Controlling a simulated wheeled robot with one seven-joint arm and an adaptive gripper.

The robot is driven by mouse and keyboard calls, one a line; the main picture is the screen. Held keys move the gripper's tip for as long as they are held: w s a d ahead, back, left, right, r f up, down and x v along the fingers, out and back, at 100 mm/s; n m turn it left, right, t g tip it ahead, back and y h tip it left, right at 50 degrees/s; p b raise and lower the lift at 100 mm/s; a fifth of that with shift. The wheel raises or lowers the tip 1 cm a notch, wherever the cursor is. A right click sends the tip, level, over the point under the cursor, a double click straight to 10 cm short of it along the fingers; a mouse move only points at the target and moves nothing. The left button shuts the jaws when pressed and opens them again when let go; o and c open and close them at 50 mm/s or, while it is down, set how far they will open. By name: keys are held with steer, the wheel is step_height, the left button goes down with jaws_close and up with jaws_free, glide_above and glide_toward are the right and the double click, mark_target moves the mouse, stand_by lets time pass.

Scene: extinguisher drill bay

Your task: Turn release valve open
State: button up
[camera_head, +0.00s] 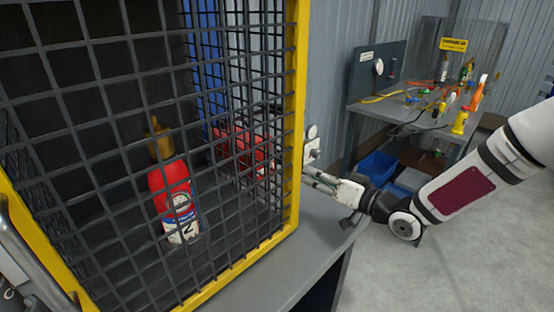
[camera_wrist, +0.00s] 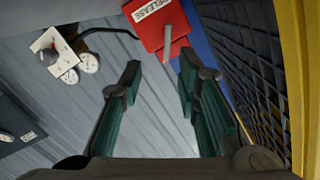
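The release valve shows at the top of the wrist view as a red box (camera_wrist: 150,32) with a white label reading RELEASE. A pale grey bar-like handle (camera_wrist: 167,42) lies on its face. My gripper (camera_wrist: 159,72) is open and empty, with its green-padded fingers apart. The box and handle are beyond the fingertips, between their lines, and nothing touches the handle. In the head view my gripper (camera_head: 308,178) is at the right side of the yellow-framed cage, near its edge. The valve cannot be clearly made out there.
The mesh cage (camera_head: 292,120) holds a red extinguisher (camera_head: 174,203) with a brass-coloured top. Its mesh runs close on the right in the wrist view. A white box with a knob (camera_wrist: 46,56) and gauges is on the wall at left. A cluttered bench (camera_head: 385,110) stands behind.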

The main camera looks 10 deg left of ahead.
steer(key=shift+a+r+y, duration=0.15)
steer(key=shift+a+y, duration=0.05)
steer(key=shift+y, duration=0.3)
steer(key=shift+w+a, duration=0.2)
steer(key=shift+a, duration=0.05)
steer(key=b+x, duration=0.1)
steer(key=x, duration=1.2)
steer(key=shift+w+r, duration=0.1)
steer(key=shift+r, duration=0.05)
jaws_close()
